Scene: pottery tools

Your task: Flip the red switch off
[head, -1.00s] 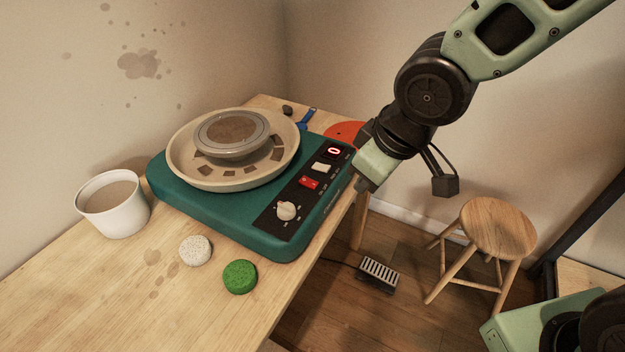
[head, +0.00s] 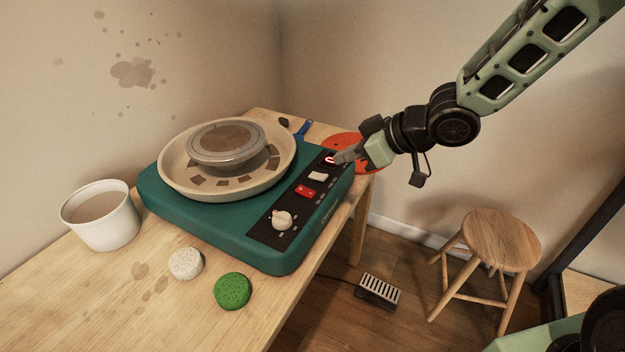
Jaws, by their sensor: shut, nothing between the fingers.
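The red switch (head: 305,191) is on the black control panel (head: 268,232) of the teal pottery wheel (head: 219,229). It sits between a white switch (head: 318,176) and a pale round knob (head: 282,220). A small red-lit display (head: 329,160) is at the panel's far end. My gripper (head: 340,158) is shut and empty. Its fingertips are at the far end of the panel, over or close to the display, beyond the red switch. I cannot tell whether they touch the panel. Which way the red switch is tipped is too small to tell.
A beige splash pan (head: 174,182) with a grey wheel head sits on top. A white bucket (head: 113,232), a white sponge (head: 185,264) and a green sponge (head: 232,291) are at left and front. An orange disc (head: 371,163) lies behind my gripper. A stool (head: 501,240) and pedal (head: 378,289) stand on the floor.

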